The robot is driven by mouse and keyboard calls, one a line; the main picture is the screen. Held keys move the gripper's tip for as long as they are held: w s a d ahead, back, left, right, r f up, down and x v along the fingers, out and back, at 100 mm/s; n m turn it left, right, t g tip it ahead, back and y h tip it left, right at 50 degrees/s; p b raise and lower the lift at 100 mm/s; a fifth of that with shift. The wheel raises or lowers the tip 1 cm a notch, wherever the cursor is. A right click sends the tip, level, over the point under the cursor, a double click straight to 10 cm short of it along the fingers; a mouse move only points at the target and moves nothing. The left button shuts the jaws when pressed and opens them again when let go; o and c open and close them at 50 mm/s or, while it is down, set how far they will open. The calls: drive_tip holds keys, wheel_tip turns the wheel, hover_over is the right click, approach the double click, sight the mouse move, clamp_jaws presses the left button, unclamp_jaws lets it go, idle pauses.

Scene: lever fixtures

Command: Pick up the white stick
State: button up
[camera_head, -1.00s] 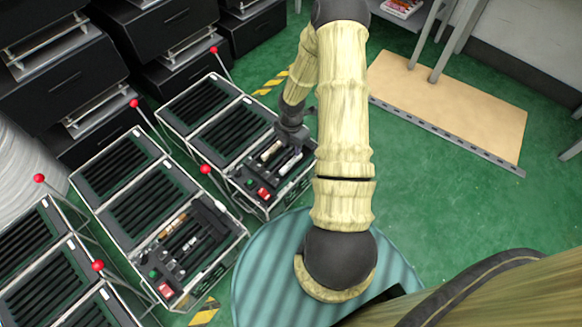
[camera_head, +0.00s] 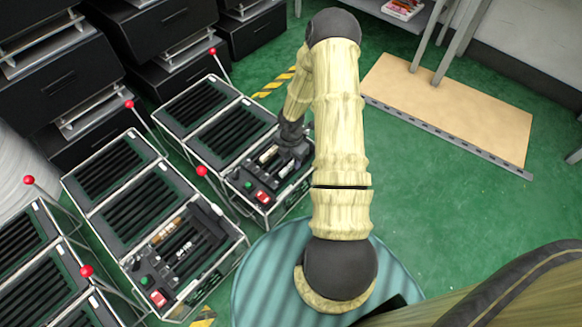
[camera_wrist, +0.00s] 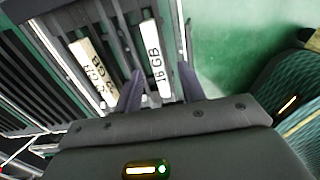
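The white stick (camera_wrist: 153,60), marked "16 GB", lies in a slotted dark panel in the wrist view. A second, cream-coloured stick (camera_wrist: 90,70) with "GB" lettering lies to its left. My gripper (camera_wrist: 160,72) is open, with one dark finger on each side of the white stick's lower part. I cannot tell whether the fingers touch it or how far they stand above it. In the head view my gripper (camera_head: 292,150) is over the front panel of the right-hand fixture (camera_head: 222,138) and partly hides the sticks there.
The fixture has a red button (camera_head: 262,197), a green button (camera_head: 249,185) and a lever with a red ball (camera_head: 202,171). A similar fixture (camera_head: 140,205) stands to the left. Green floor to the right is open up to a tan board (camera_head: 450,110).

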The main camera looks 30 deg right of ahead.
sight(291, 164)
wheel_tip(291, 164, down, 4)
drive_tip(key=b, duration=0.3)
drive_tip(key=shift+w+f, duration=0.15)
drive_tip(key=shift+f, duration=0.1)
drive_tip(key=shift+r, duration=0.1)
clamp_jaws()
